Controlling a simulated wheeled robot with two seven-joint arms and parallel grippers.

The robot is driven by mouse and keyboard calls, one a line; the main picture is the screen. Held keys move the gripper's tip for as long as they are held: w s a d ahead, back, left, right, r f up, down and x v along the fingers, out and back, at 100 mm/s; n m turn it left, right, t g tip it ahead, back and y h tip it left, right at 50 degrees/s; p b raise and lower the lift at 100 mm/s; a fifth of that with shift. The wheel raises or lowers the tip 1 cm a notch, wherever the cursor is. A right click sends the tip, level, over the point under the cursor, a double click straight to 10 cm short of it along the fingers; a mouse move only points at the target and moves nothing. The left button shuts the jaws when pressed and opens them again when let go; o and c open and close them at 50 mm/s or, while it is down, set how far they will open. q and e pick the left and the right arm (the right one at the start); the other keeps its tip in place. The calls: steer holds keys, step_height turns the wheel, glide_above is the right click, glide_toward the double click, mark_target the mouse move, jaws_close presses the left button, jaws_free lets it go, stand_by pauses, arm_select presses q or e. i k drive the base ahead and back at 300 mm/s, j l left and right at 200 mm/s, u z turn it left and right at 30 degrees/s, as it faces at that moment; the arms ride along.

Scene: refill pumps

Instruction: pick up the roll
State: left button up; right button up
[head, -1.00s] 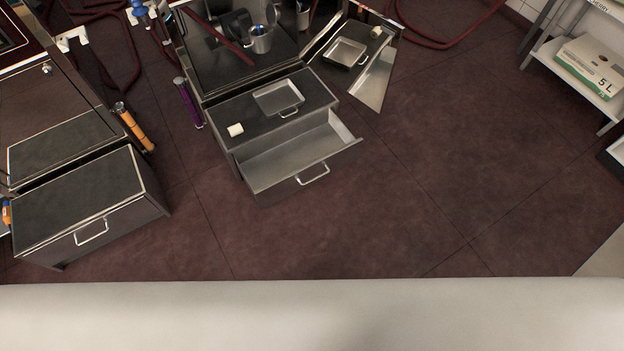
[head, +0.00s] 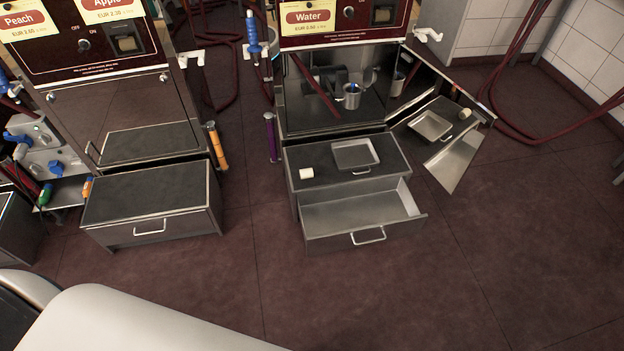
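A small white roll (head: 306,173) lies on the dark top of the low step of the Water pump, left of a shallow metal tray (head: 356,154). It looks like a short, pale cylinder. The drawer (head: 350,213) below that top is pulled open and looks empty. Neither of my grippers is in view, and nothing touches the roll.
The Water pump's shiny door (head: 443,135) stands open to the right and mirrors the tray and roll. A metal cup (head: 352,97) is inside the pump. A second pump with a low step (head: 150,199) stands to the left. The floor in front is clear.

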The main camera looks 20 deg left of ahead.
mark_target(306, 173)
steer(key=i+l+u, duration=0.3)
steer(key=i+l, duration=0.15)
steer(key=i+l+u, duration=0.3)
steer(key=i+l, duration=0.35)
steer(key=i+l+u, duration=0.3)
steer(key=i+l, duration=0.15)
steer(key=l, duration=0.25)
